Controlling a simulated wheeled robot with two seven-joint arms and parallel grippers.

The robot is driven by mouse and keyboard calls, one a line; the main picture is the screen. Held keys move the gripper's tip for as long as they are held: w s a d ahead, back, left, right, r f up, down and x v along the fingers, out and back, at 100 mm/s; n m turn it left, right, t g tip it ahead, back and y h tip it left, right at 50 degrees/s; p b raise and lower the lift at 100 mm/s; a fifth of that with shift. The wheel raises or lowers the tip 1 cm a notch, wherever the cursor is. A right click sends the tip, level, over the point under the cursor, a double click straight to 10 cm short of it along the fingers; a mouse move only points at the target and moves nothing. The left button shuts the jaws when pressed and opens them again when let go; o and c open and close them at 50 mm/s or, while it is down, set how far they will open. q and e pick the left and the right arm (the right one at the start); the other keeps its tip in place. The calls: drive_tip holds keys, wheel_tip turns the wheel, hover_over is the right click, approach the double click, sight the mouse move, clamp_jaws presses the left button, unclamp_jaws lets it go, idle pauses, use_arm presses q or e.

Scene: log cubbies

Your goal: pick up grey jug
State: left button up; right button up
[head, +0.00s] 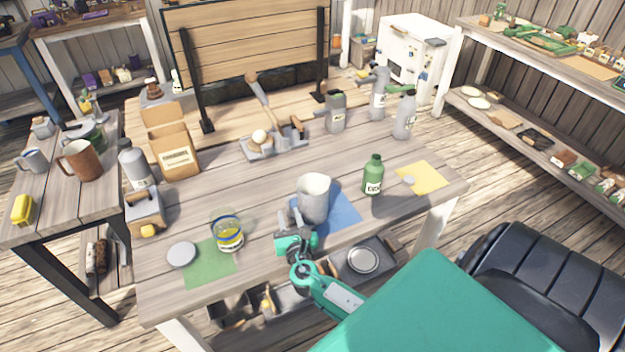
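The grey jug (313,200) stands upright on a blue mat (343,216) near the front middle of the table. My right gripper (296,238) is teal and dark. It is just in front of and below the jug, at the table's front edge. Its fingers are small and partly hidden by its own body, so I cannot tell whether they are open or touch the jug. The jug's handle is not clearly visible. My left gripper is not in view.
A green bottle (373,176) stands right of the jug, and a jar with yellow contents (228,235) stands left. Bare tabletop lies behind the jug.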

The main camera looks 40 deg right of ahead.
sight(289, 210)
drive_tip(key=x, duration=0.3)
drive_tip(key=shift+w+d+p, duration=0.25)
drive_tip(key=shift+d+p, duration=0.05)
clamp_jaws()
wheel_tip(289, 210, up, 20)
drive_tip(key=p, duration=0.3)
